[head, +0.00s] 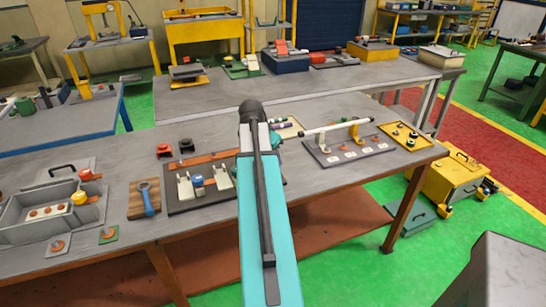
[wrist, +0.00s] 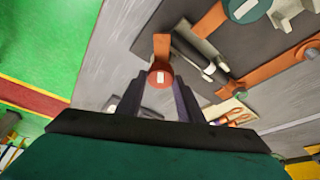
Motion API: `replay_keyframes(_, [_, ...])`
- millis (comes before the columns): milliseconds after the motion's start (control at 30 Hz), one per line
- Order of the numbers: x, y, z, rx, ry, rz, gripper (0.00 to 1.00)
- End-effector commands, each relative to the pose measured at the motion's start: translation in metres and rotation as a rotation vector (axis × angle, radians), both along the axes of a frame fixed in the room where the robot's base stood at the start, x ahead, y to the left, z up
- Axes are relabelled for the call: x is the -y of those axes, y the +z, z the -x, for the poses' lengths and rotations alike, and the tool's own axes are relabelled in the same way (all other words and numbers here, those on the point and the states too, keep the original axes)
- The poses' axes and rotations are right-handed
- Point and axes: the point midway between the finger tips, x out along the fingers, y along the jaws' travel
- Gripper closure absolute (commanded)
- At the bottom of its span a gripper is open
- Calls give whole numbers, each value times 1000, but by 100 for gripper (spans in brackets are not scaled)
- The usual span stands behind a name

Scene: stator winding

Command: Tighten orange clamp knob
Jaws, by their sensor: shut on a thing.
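In the wrist view, my gripper (wrist: 160,88) has its two dark fingers on either side of a round orange-red knob (wrist: 160,77) with a white mark on its face. The jaws are shut on this knob. An orange bar (wrist: 161,46) runs from the knob over the edge of a dark board (wrist: 141,45). In the head view, the dark fixture board (head: 180,205) lies on the grey bench with white clamps and a blue part on it. My arm covers its right part, so the fingers and the held knob are hidden there.
A wooden block with a blue wrench (head: 148,199) and a grey tray (head: 20,215) lie left of the board. A rack with a white rod (head: 335,127) and a yellow tray (head: 400,135) stand right. The front bench edge is close.

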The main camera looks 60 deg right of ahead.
Motion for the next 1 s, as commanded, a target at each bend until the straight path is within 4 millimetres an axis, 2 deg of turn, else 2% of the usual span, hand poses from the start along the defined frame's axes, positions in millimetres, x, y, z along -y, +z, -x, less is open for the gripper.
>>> replay_keyframes(667, [3, 2, 1, -2, -1, 9, 89])
replay_keyframes(700, [3, 2, 1, -2, -2, 8, 60])
replay_keyframes(767, [2, 2, 1, -1, -1, 7, 50])
replay_keyframes(1000, [1, 1, 1, -1, 0, 3, 47])
